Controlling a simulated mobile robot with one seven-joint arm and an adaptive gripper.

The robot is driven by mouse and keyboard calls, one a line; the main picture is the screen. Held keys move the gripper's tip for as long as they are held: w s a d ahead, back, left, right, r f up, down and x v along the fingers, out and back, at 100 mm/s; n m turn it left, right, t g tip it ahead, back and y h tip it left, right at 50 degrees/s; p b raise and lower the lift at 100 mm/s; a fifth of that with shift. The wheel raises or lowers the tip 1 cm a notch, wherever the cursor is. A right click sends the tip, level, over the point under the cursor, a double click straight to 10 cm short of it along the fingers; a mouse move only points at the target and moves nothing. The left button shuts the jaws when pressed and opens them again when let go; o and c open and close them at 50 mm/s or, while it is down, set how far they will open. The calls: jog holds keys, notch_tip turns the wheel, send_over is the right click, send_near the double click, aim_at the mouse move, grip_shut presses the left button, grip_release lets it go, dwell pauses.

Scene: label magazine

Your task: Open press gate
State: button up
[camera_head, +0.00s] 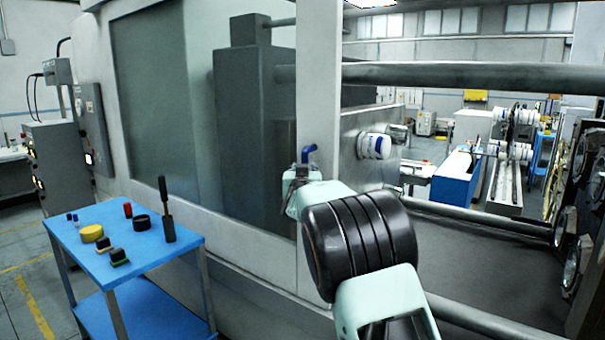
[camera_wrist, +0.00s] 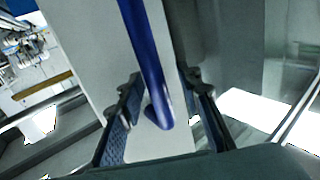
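The press gate (camera_head: 318,95) is a pale grey frame with a large window, left of centre in the head view. Its blue handle (camera_head: 309,152) stands on the upright frame edge and crosses the wrist view as a blue bar (camera_wrist: 145,55). My gripper (camera_wrist: 163,90) is open, with one finger on each side of the handle. Gaps show between the bar and both fingers. In the head view my gripper (camera_head: 300,178) is at the handle, partly hidden by my wrist. Right of the gate edge, the press interior is exposed.
Thick horizontal bars (camera_head: 450,74) cross the press opening at the right. A control cabinet (camera_head: 60,165) stands behind the cart.

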jog(key=s, duration=1.2)
jog(key=shift+a, duration=0.1)
